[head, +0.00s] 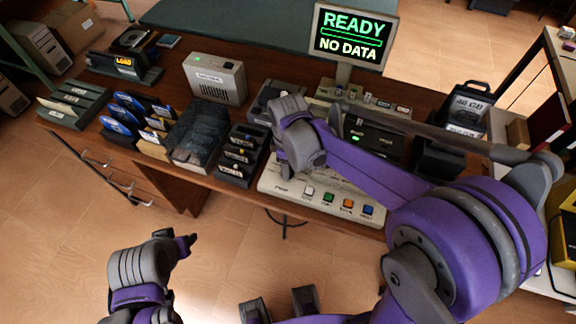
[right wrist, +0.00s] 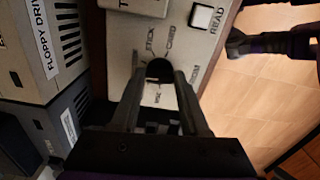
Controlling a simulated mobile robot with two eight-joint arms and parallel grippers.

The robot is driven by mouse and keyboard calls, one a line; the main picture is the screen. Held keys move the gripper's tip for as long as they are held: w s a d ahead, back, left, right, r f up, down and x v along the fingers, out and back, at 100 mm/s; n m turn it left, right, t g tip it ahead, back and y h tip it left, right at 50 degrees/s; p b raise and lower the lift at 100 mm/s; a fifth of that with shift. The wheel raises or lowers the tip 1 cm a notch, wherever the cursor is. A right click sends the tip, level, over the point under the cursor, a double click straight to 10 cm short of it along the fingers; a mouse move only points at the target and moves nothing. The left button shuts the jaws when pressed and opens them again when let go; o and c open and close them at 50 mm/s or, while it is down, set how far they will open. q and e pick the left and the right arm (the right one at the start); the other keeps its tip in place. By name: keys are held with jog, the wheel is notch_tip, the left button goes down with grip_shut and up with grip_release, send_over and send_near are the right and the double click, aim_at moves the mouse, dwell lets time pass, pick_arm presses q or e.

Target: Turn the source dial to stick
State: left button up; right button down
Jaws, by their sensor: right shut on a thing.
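The source dial (right wrist: 159,70) is a round black knob on a pale control panel (head: 277,187). Labels around it include STICK and CARD; others are blurred. My right gripper (right wrist: 160,78) is shut on the dial, one finger on each side. The knob's pointing direction is hidden. In the head view my right wrist covers the dial. The panel carries a white READ button (right wrist: 201,17), which also shows in the head view (head: 308,191), beside green, orange and blue buttons. My left gripper (head: 186,244) is low at left, off the desk; its fingers are unclear.
A monitor (head: 354,38) reads READY, NO DATA. A 48 GB case (head: 468,108) stands right. Floor in front is open.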

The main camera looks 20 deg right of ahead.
jog(key=m+b, duration=0.1)
jog(key=m, duration=1.1)
jog(key=shift+m+b, duration=0.4)
dwell(0.3)
jog(key=shift+c, duration=2)
grip_release()
notch_tip(320, 180, up, 11)
jog(key=shift+p, duration=0.45)
jog(key=shift+f, duration=0.1)
